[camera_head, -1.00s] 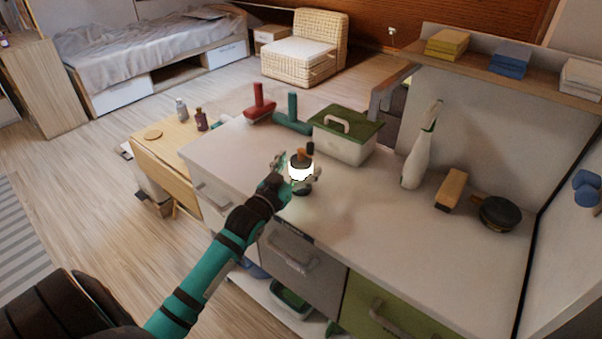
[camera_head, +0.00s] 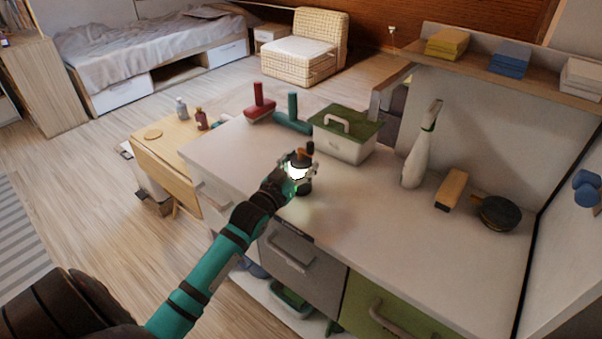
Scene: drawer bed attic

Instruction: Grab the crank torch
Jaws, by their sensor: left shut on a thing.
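My left gripper (camera_head: 293,174) is over the white counter, shut on a small dark thing with a bright glowing white band and a little orange-brown near its top. It looks like the crank torch (camera_head: 301,160). The fingers hide part of it. A dark lower part shows just below the fingers, close to the counter top; I cannot tell whether it touches. My right gripper is not in view.
On the counter (camera_head: 400,245) stand a green-lidded box (camera_head: 343,140), red (camera_head: 259,107) and teal (camera_head: 292,116) handled tools, a spray bottle (camera_head: 415,155), a wooden-backed brush (camera_head: 452,189) and a dark round tin (camera_head: 496,213). The front middle of the counter is clear.

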